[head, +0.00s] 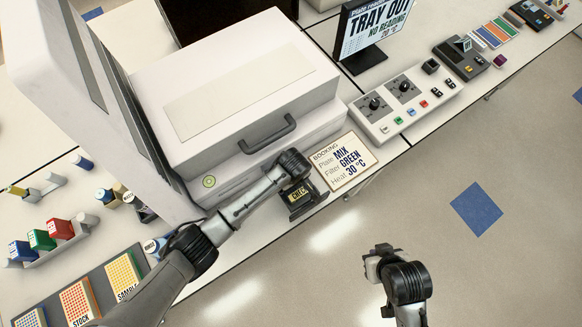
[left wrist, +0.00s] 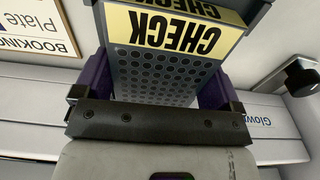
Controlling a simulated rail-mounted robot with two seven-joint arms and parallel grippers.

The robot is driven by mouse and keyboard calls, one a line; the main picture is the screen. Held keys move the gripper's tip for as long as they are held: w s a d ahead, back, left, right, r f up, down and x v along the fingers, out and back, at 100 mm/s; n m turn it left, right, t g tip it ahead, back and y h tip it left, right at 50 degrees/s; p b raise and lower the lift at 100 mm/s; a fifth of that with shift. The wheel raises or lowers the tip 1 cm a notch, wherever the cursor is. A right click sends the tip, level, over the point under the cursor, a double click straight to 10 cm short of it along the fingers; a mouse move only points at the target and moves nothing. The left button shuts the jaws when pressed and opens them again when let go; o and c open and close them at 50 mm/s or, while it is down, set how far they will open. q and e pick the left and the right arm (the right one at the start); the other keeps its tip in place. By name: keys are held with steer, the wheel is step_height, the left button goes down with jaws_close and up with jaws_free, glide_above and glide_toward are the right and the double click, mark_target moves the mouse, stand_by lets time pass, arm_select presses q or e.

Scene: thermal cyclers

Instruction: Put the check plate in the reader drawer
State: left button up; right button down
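The check plate (head: 299,194) has a yellow CHECK label and a grey top with rows of wells. It shows large in the left wrist view (left wrist: 160,75). My left gripper (left wrist: 157,85) has its purple-padded fingers on both sides of the plate, seemingly touching it. The dark reader drawer (head: 308,208) sticks out at the front of the white reader (head: 240,100), around or just under the plate. I cannot tell whether the plate is fully seated. My right gripper (head: 378,262) is over the floor, away from the plate; its fingers are unclear.
A booking card (head: 343,162) lies right beside the drawer. A control box (head: 405,100) with knobs and a monitor (head: 372,30) reading TRAY OUT stand further right. Coloured racks (head: 60,230) and plates fill the left bench. The floor in front is open.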

arm_select(q)
steer(key=shift+o, duration=0.8)
steer(key=shift+s+f, duration=0.35)
steer(key=shift+f, duration=0.4)
steer(key=shift+d+r, duration=0.1)
steer(key=shift+r, duration=0.25)
step_height(320, 180, up, 13)
steer(key=shift+s+d, duration=0.25)
steer(key=shift+d, duration=0.05)
steer(key=shift+s, duration=0.1)
